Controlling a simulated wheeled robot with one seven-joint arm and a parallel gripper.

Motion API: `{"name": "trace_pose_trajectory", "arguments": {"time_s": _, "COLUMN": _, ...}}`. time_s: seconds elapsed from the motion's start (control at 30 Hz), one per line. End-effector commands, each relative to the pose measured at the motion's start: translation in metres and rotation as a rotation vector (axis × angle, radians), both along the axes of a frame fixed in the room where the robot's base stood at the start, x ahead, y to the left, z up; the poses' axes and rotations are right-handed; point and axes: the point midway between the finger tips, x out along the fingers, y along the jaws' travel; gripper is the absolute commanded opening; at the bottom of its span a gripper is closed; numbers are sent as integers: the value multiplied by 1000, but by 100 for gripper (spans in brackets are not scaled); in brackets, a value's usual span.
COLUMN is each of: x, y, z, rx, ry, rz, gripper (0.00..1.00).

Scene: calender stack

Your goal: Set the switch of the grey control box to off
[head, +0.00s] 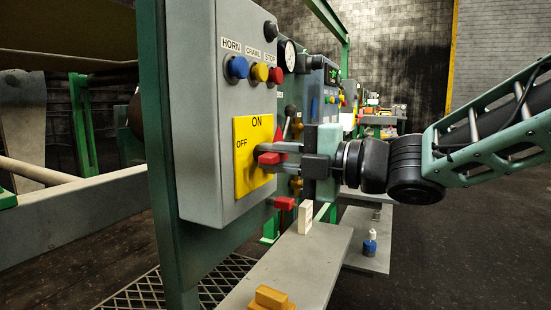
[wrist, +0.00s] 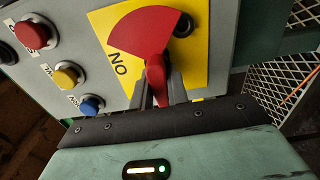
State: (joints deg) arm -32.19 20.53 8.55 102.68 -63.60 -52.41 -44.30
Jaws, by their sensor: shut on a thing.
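The grey control box (head: 215,110) stands on a green post at the left of the head view. Its yellow plate (head: 243,140) reads ON at the top and OFF at the left. The red switch also shows in the wrist view, as a wide fan-shaped part (wrist: 148,30) with a narrow handle (wrist: 155,75). My gripper (head: 270,152) reaches in from the right and is shut on the red handle, with a finger on either side (wrist: 160,92). In the head view the fingers hide part of the switch. I cannot tell exactly which mark it points to.
Blue, yellow and red buttons (head: 259,72), labelled HORN, CRAWL and STOP, sit above the plate. A gauge (head: 288,55) and other controls are close behind. Below, a grey shelf (head: 305,265) bears a yellow block (head: 269,298) and a white block (head: 305,217). Floor at right is open.

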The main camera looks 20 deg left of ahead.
Motion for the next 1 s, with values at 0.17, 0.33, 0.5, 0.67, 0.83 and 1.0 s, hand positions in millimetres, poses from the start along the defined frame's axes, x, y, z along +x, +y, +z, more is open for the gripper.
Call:
{"name": "trace_pose_trajectory", "arguments": {"time_s": 0.17, "x": 0, "y": 0, "z": -1, "rx": -2, "ry": 2, "rz": 1, "gripper": 38}}
{"name": "trace_pose_trajectory", "arguments": {"time_s": 0.33, "x": 0, "y": 0, "z": -1, "rx": -1, "ry": 1, "rz": 0, "gripper": 38}}
{"name": "trace_pose_trajectory", "arguments": {"time_s": 0.5, "x": 0, "y": -3, "z": 0, "rx": -1, "ry": 1, "rz": 0, "gripper": 38}}
{"name": "trace_pose_trajectory", "arguments": {"time_s": 0.67, "x": -1, "y": -21, "z": 0, "rx": -1, "ry": 0, "rz": -3, "gripper": 38}}
{"name": "trace_pose_trajectory", "arguments": {"time_s": 0.83, "x": -4, "y": -59, "z": 0, "rx": -1, "ry": 1, "rz": -5, "gripper": 38}}
{"name": "trace_pose_trajectory", "arguments": {"time_s": 1.0, "x": -7, "y": -99, "z": 0, "rx": -2, "ry": 0, "rz": -4, "gripper": 38}}
